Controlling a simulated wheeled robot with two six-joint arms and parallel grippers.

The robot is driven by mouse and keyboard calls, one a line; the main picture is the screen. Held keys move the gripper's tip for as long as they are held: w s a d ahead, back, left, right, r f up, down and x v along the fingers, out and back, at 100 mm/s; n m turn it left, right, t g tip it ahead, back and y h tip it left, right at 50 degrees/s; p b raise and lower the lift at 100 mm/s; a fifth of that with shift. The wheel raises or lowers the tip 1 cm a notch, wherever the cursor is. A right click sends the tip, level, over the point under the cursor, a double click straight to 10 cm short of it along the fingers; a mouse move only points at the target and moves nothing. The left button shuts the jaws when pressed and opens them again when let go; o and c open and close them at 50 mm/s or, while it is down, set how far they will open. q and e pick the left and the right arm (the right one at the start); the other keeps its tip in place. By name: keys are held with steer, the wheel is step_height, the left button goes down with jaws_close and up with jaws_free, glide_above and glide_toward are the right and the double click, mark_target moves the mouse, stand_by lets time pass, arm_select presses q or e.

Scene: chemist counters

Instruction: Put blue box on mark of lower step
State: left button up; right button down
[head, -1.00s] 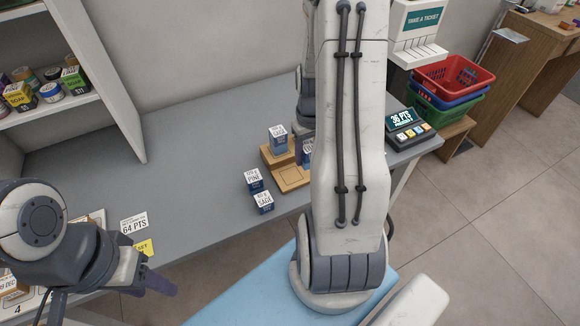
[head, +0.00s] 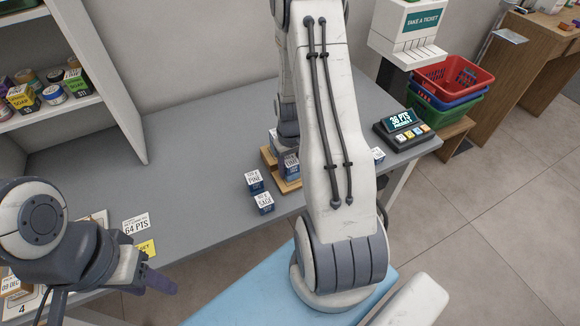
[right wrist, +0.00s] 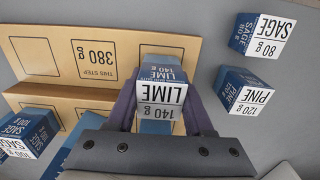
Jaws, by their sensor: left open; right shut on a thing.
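My right gripper (right wrist: 160,85) is shut on the blue lime box with a white label, marked LIME 140 g (right wrist: 162,74). The lime box also shows in the head view (head: 291,166), over the left part of the lower step. I cannot tell if it touches the step. The wooden two-step stand (right wrist: 125,72) has a printed "this step 380 g" square and an empty outlined square on its lower step. Another blue box (head: 274,139) stands on the upper step, partly hidden. My left gripper (head: 150,275) is open and empty at lower left.
Blue boxes PINE 120 g (right wrist: 248,92) and SAGE 80 g (right wrist: 262,38) stand beside the stand. A SAGE 100 g box (right wrist: 28,131) is at the left of the wrist view. A points display (head: 402,127) stands at the counter's right.

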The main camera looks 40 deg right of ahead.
mark_target(290, 160)
steer(key=shift+c, duration=1.4)
jaws_free()
steer(key=shift+f, duration=0.1)
step_height(290, 160, up, 12)
steer(key=shift+r, duration=0.2)
steer(key=s+a+r+n, duration=0.1)
steer(key=a+r+n, duration=0.15)
steer(key=a, duration=0.65)
steer(key=s+a+r+n, duration=0.1)
steer(key=a+r+n, duration=0.15)
steer(key=a, duration=0.65)
steer(key=s+a+r+n, duration=0.2)
steer(key=s+a, duration=0.4)
steer(key=s, duration=0.1)
steer(key=s+a+r+n+y, duration=0.1)
steer(key=s+a+n, duration=0.1)
steer(key=s+a, duration=0.5)
steer(key=shift+s+r+n, duration=0.4)
steer(key=shift+s, duration=0.05)
